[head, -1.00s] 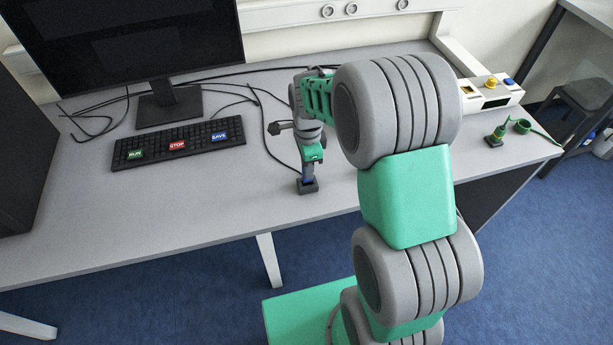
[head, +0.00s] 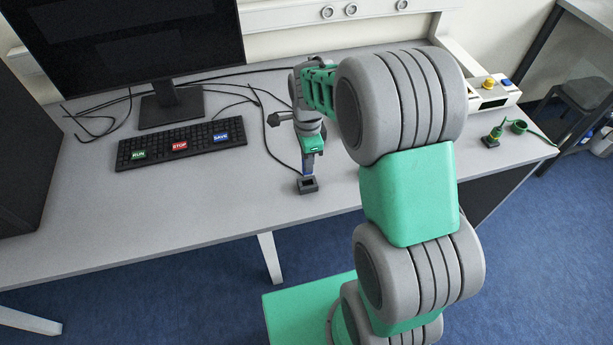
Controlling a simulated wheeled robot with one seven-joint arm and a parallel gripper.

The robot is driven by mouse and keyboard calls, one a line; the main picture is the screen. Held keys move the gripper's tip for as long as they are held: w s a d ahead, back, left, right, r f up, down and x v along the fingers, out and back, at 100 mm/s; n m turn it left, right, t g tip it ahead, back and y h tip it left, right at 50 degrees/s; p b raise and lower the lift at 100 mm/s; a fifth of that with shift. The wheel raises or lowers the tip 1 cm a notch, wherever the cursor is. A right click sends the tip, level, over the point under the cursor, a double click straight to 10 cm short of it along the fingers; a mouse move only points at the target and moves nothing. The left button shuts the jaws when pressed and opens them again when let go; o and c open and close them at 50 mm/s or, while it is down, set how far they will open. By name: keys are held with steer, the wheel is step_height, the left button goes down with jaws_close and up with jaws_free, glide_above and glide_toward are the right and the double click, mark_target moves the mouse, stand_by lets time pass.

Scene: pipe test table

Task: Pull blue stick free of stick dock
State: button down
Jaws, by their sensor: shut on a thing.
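The blue stick (head: 308,168) stands roughly upright below my gripper (head: 311,153), which is shut on its upper part. The stick dock (head: 308,187), a small dark square block, sits on the grey table directly under the stick. The top of the dock shows. The stick's lower end is at or just above the dock's opening; I cannot tell whether it is still inside.
A black keyboard (head: 181,144) with RUN, STOP and SAVE keys lies to the left, before a monitor (head: 150,45). Black cables run behind. A white box with buttons (head: 490,93) and a green-corded item (head: 494,134) are at the right. The front table is clear.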

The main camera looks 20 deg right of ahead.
steer(key=shift+r+p, duration=1.7)
steer(key=shift+r, duration=0.95)
